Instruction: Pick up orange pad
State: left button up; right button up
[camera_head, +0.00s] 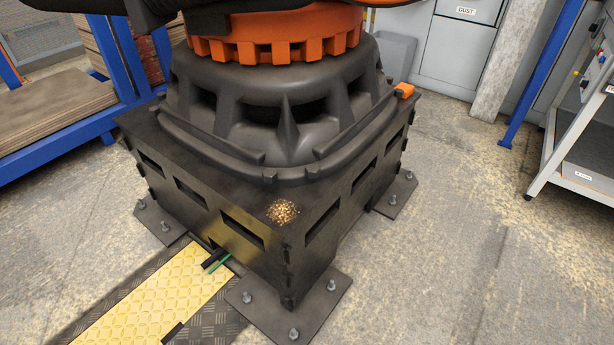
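A small orange block (404,90), which looks like the orange pad, lies on the right corner of a large black pedestal (262,237), beside the foot of the machine standing on it. Its top and front side show, and nothing covers it. Neither of my grippers can be made out in the head view. Dark shapes cross the top edge of the picture, and I cannot tell what they belong to.
The machine's black base (290,110) carries an orange toothed ring (280,48). Gold bits (282,212) lie on the pedestal's front corner. Bolted foot plates (290,310) stick out. A yellow cable ramp (160,300) lies in front. Floor (470,250) is clear at right, before a shelf cart (590,160).

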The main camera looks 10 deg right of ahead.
aim_at(408, 90)
jog(key=l+u, duration=0.1)
jog(key=u, duration=0.25)
jog(key=i+l+u, duration=0.1)
jog(key=u, duration=0.2)
jog(key=i+l+u, duration=0.3)
jog(key=l, duration=0.65)
jog(key=l+u, duration=0.35)
jog(key=l, duration=0.55)
